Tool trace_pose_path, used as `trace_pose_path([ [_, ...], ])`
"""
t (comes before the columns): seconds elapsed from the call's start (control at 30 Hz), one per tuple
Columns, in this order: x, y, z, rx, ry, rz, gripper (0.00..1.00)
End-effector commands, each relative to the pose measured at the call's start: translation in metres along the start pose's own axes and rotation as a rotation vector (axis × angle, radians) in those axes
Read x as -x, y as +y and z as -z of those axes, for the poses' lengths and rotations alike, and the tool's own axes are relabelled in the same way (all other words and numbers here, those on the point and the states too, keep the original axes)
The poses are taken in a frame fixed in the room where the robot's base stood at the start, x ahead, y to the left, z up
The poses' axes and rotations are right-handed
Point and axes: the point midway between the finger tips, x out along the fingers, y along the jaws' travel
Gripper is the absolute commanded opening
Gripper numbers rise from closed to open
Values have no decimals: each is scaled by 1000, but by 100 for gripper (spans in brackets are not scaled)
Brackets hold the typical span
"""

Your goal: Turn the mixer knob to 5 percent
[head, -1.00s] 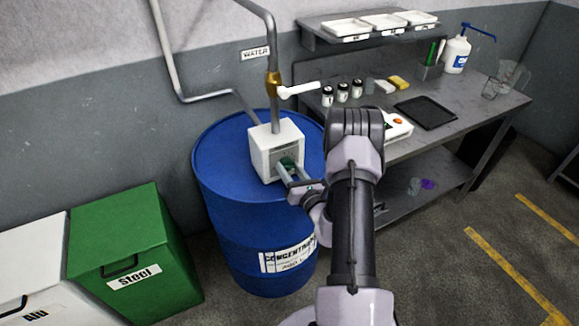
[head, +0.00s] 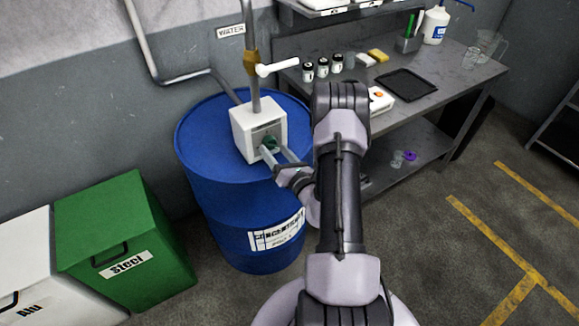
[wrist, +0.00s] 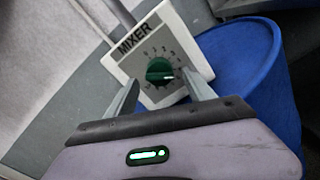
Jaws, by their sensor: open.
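The mixer is a white box (head: 246,128) on top of a blue drum, with a green knob (head: 270,142) on its front face. In the wrist view the box (wrist: 190,28) reads "MIXER", and the green knob (wrist: 158,69) sits inside a ring of numbers. The knob's white mark points right in that view; the number at it is too small to read. My gripper (head: 273,152) is open, facing the knob. In the wrist view its fingers (wrist: 160,77) stand apart on either side of the knob; whether they touch it I cannot tell.
The blue drum (head: 215,150) stands under the box. A vertical pipe with a white-handled valve (head: 277,67) rises above it. A green steel bin (head: 110,225) is at the left. A bench with bottles and a black tray (head: 405,85) stands at the right. Floor at the right is clear.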

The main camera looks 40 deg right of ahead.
Motion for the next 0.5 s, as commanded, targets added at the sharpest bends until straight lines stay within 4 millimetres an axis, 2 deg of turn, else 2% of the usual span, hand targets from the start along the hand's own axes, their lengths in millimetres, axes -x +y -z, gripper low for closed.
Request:
trace_pose_path([
  [0.3, 100, -2, -1, -7, -2, 9, 62],
  [0.4, 125, -1, -1, -6, -2, 9, 62],
  [0.5, 142, -2, -1, -3, -1, 7, 62],
])
